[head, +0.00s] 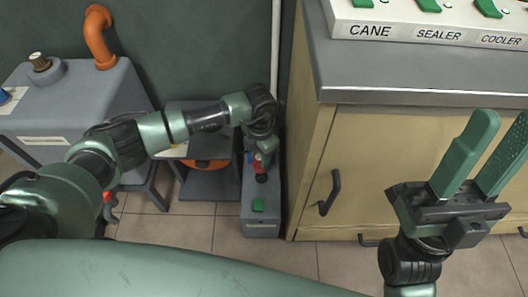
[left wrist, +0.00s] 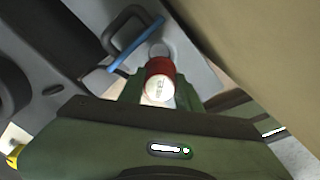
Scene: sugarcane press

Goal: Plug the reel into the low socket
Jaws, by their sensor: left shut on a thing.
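My left gripper (head: 262,150) is shut on a red plug with a pale round end (left wrist: 158,82), which lies between the green fingers in the left wrist view. In the head view the red plug (head: 258,164) shows just below the gripper, over a low grey box (head: 262,228) on the floor. A dark round spot on the box is close to the plug; I cannot tell whether they touch. An orange reel (head: 207,163) sits in a dark grey stand left of the box, partly hidden by my arm. My right gripper (head: 503,120) is open and empty at the right.
The low box has a green switch (head: 258,205) and stands against the wooden cabinet (head: 322,180) with black handles. Above is a counter (head: 400,75) with a panel labelled CANE, SEALER and COOLER. A grey machine (head: 75,105) with an orange pipe stands left. Tiled floor shows in front.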

